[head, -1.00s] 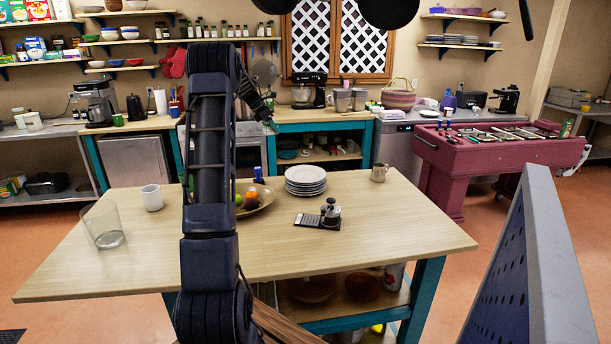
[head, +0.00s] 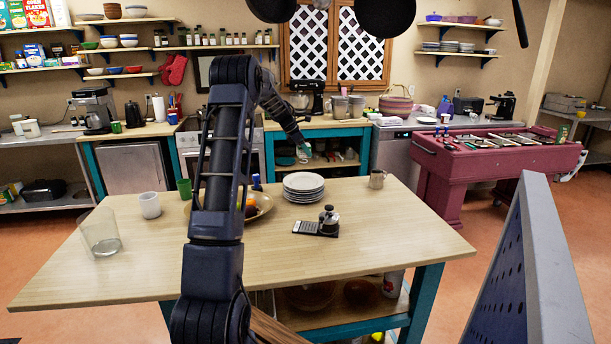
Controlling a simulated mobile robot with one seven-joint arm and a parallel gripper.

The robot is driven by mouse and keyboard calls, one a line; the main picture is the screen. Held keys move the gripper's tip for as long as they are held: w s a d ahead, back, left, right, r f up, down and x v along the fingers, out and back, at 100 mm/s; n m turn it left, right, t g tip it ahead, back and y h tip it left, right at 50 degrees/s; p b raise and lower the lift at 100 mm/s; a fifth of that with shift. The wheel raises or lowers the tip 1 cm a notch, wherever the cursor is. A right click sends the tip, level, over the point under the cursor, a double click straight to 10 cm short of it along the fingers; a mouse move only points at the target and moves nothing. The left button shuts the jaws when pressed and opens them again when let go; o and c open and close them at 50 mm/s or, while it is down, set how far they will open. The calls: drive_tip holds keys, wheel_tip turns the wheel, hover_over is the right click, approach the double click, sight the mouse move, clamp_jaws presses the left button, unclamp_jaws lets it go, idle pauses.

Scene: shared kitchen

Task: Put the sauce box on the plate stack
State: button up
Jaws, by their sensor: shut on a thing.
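The plate stack (head: 303,188), several white plates, stands on the wooden table (head: 370,235) right of centre. My gripper (head: 301,146) is in the air above and behind the stack, as seen in the head view. It is shut on a small pale and green thing, probably the sauce box (head: 304,154). Its shape and label are too small to read. The held thing is apart from the plates, with a visible gap below it.
A fruit bowl (head: 262,207) is left of the plates, partly behind my arm.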

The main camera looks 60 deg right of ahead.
wheel_tip(320, 180, down, 12)
drive_tip(key=shift+r, duration=0.1)
idle(0.5)
drive_tip(key=o, duration=1)
drive_tip(key=shift+f, duration=0.2)
drive_tip(key=shift+o, duration=0.2)
drive_tip(key=shift+r, duration=0.15)
drive_tip(key=v, duration=1.2)
